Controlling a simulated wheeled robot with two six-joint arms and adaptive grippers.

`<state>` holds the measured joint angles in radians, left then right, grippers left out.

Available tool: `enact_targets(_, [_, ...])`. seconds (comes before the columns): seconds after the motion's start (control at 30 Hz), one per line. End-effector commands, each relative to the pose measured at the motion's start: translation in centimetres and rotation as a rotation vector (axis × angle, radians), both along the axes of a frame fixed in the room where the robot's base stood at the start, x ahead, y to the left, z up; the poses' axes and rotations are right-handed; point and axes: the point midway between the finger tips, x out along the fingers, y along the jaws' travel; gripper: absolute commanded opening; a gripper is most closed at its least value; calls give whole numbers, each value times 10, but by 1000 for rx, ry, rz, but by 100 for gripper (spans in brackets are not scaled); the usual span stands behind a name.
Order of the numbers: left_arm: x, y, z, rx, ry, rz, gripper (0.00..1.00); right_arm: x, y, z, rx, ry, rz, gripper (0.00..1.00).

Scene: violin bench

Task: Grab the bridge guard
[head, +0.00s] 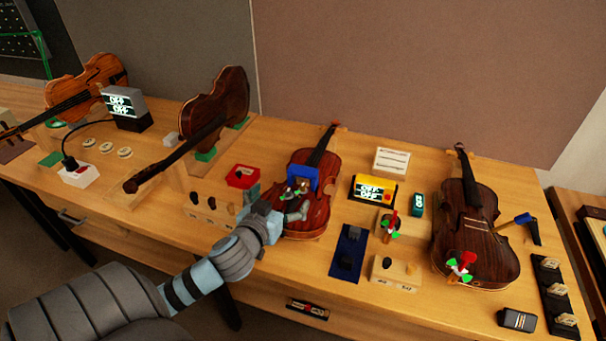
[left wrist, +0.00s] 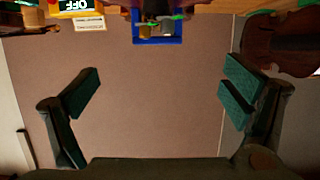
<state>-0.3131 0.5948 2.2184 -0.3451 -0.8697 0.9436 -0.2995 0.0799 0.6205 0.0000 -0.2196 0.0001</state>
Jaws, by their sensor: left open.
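The bridge guard looks to be the blue square frame (head: 304,174) standing on the middle violin (head: 312,222). In the left wrist view the same blue frame (left wrist: 157,41) shows at the top edge, partly cut off, with small parts inside it. My left gripper (head: 296,197) is over that violin's body, close in front of the blue frame in the head view. In the left wrist view its two green-padded fingers (left wrist: 160,92) are wide apart with nothing between them. The frame lies beyond the fingertips. My right gripper is not in view.
Another violin (head: 480,236) lies to the right with a red and green clamp (head: 462,266). A red tray (head: 242,176) and a block of dark pegs (head: 212,212) sit left of the middle violin. A dark blue mat (head: 343,268) and a yellow-black display box (head: 374,190) are on its right.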

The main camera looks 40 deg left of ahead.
Motion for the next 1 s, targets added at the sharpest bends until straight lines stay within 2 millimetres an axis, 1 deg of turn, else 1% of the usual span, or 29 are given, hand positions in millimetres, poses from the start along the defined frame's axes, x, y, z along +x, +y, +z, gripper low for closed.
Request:
enact_targets(0.07, [16, 5, -2, -6, -14, 2, 93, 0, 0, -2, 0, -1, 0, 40])
enact_targets(0.23, [58, 20, -18, -8, -11, 3, 93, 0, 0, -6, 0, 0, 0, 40])
enact_targets(0.3, [70, 24, -22, -8, -10, 1, 93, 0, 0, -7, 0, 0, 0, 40])
enact_targets(0.47, [89, 30, -26, -7, -9, 1, 93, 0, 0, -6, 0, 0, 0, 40])
enact_targets(0.6, [116, 37, -31, -7, -8, 1, 93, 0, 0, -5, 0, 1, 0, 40])
enact_targets(0.7, [127, 41, -36, -8, -6, -1, 93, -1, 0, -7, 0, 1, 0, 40])
enact_targets(0.9, [128, 41, -36, -6, -6, -3, 93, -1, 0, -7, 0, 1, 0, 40])
enact_targets(0.97, [128, 41, -36, -6, -6, -2, 84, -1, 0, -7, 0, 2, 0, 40])
enact_targets(1.0, [128, 41, -36, -6, -6, -2, 77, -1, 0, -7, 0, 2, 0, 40])
